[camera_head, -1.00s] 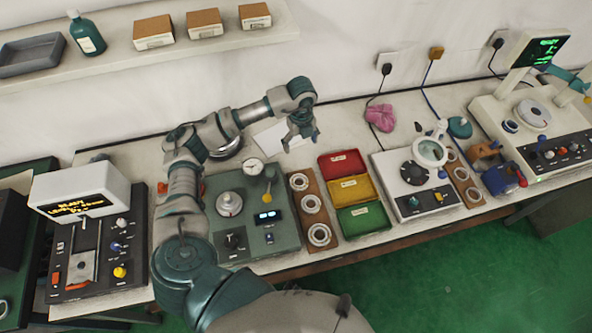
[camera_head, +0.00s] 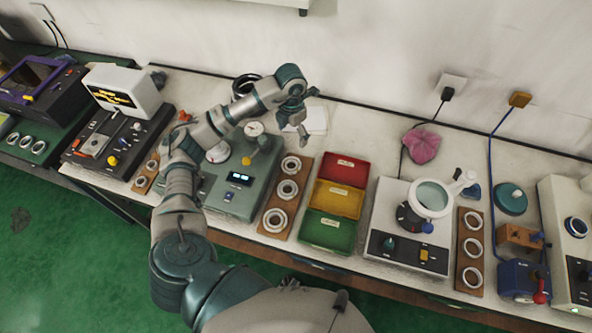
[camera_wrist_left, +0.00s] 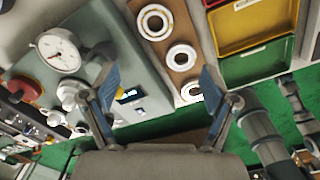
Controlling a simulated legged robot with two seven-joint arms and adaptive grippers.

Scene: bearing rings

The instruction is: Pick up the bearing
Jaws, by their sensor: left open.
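Three metal bearing rings lie in a row on a brown wooden board (camera_head: 263,231): a back ring (camera_head: 291,171), a middle ring (camera_head: 287,197) and a front ring (camera_head: 275,228). My left gripper (camera_head: 295,127) is open and empty above the bench, behind the back ring and apart from it. In the left wrist view my left gripper (camera_wrist_left: 158,92) has its fingers spread. The three rings show there beyond the right finger, which partly overlaps the lowest one (camera_wrist_left: 191,101). Grey jointed parts at the right of that view may be my right arm; its jaws cannot be made out.
A green gauge device (camera_head: 233,207) stands left of the board. Red (camera_head: 345,168), yellow (camera_head: 338,197) and green (camera_head: 326,232) bins stand right of it. A magnifier unit (camera_head: 402,260) and another ring board (camera_head: 463,287) are farther right. A paper sheet (camera_head: 318,118) lies behind.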

